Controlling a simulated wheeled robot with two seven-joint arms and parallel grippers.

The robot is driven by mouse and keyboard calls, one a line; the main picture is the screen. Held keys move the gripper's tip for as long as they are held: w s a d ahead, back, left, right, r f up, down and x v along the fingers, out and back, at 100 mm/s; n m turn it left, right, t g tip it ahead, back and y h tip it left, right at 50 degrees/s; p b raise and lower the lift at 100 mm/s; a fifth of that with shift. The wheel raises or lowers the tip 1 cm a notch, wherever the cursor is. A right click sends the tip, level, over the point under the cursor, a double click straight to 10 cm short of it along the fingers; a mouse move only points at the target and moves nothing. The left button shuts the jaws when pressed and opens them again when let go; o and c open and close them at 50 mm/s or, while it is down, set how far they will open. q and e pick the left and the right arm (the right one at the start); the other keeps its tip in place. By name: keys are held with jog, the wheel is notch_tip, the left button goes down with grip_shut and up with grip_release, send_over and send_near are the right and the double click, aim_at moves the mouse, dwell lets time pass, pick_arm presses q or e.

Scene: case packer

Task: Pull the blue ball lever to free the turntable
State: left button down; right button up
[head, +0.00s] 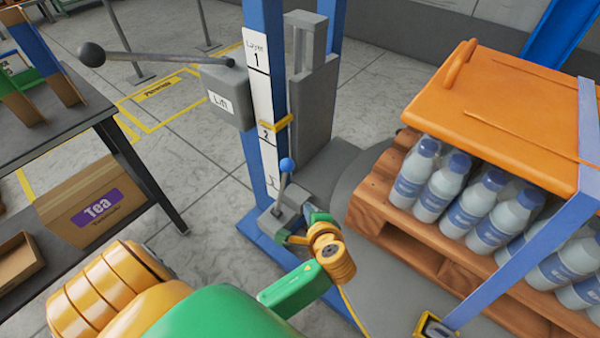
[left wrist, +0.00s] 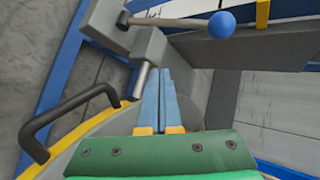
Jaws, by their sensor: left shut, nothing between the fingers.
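The blue ball (head: 287,165) tops a thin lever that rises from a grey block (head: 284,212) at the foot of the blue post. In the left wrist view the blue ball (left wrist: 222,24) is at the top, on a rod from the grey block (left wrist: 148,45). My left gripper (head: 312,218) is beside that block, lower than the ball. In the left wrist view its fingers (left wrist: 166,88) are shut and empty, apart from the ball. The grey turntable (head: 354,178) is partly hidden under the pallet. My right gripper is not in view.
A wooden pallet (head: 375,208) carries bottles (head: 425,180) under an orange cover (head: 500,110). A Lift box (head: 228,95) with a black-ball lever (head: 92,55) is on the post. A black handle (left wrist: 68,112) is at left in the wrist view. A table with a Tea box (head: 98,200) stands left.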

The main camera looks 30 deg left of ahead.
aim_at(283, 188)
pick_arm(q)
jog(key=w+d+r+m+t+y, duration=0.1)
jog(key=w+r+m+t+y, duration=0.1)
jog(key=w+r, duration=0.2)
jog(key=shift+r+m, duration=0.3)
jog(key=shift+m, duration=0.1)
jog(key=w+a+f, duration=0.2)
jog(key=w+a, duration=0.1)
jog(key=a, duration=0.5)
jog(key=shift+w+a, duration=0.25)
jog(key=shift+a, duration=0.05)
